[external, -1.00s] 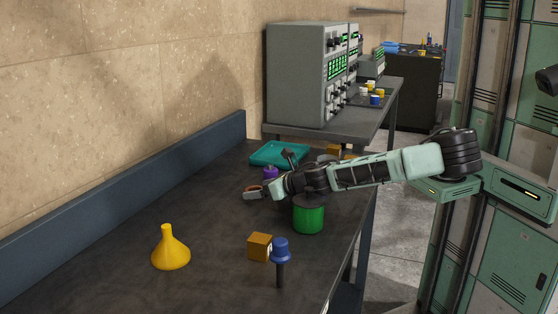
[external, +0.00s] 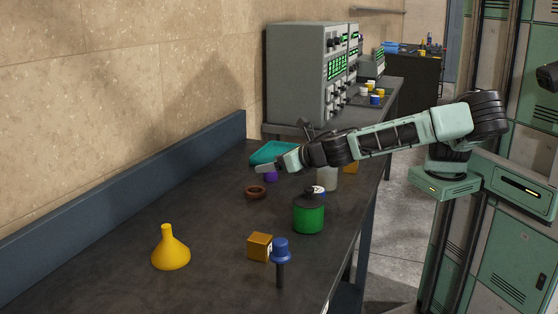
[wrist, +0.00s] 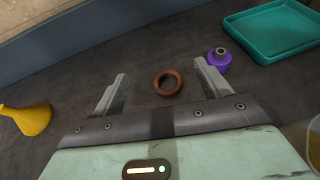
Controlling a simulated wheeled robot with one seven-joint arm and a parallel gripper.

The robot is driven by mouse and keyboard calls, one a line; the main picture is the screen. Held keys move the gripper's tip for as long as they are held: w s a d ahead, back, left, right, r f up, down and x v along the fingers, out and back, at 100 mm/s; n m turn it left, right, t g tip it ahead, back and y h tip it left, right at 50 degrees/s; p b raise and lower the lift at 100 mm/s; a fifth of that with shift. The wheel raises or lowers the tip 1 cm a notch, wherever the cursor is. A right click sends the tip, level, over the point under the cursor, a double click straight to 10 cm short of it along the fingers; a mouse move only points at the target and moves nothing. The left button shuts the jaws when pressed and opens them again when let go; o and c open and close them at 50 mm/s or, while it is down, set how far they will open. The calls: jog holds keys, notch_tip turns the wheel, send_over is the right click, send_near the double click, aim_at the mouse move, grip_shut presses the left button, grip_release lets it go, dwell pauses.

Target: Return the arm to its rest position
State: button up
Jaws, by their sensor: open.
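My gripper (wrist: 160,90) is open and empty in the wrist view, its two grey fingers spread apart. A brown ring (wrist: 168,83) lies flat on the table beyond and between the fingers, apart from them. In the external view my gripper (external: 266,169) is raised above the table at the end of my arm, which reaches in from the right. The brown ring (external: 256,192) lies below and slightly left of it there. My fingers are small in that view and partly hard to make out.
Near my gripper are a teal tray (external: 268,154) and a purple bottle (wrist: 218,59). A green canister (external: 309,215), an orange box (external: 260,246), a blue-topped post (external: 280,255) and a yellow funnel (external: 170,250) stand nearer the camera. A grey instrument (external: 300,75) stands behind. The table's left middle is clear.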

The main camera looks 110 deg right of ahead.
jog(key=shift+r, duration=0.5)
jog(key=shift+s, duration=0.1)
jog(key=s+a+m+g+y+p, duration=0.7)
jog(key=s+a+m+y, duration=0.35)
jog(key=s+a, duration=0.95)
jog(key=s+a+m, duration=0.3)
jog(key=s, duration=0.6)
jog(key=s+a+r+m+y, duration=0.1)
jog(key=s+a+m, duration=0.2)
jog(key=s, duration=0.7)
jog(key=shift+a+r+m+g, duration=0.2)
jog(key=shift+a+m+g, duration=0.15)
jog(key=shift+a, duration=0.3)
dwell(2.8)
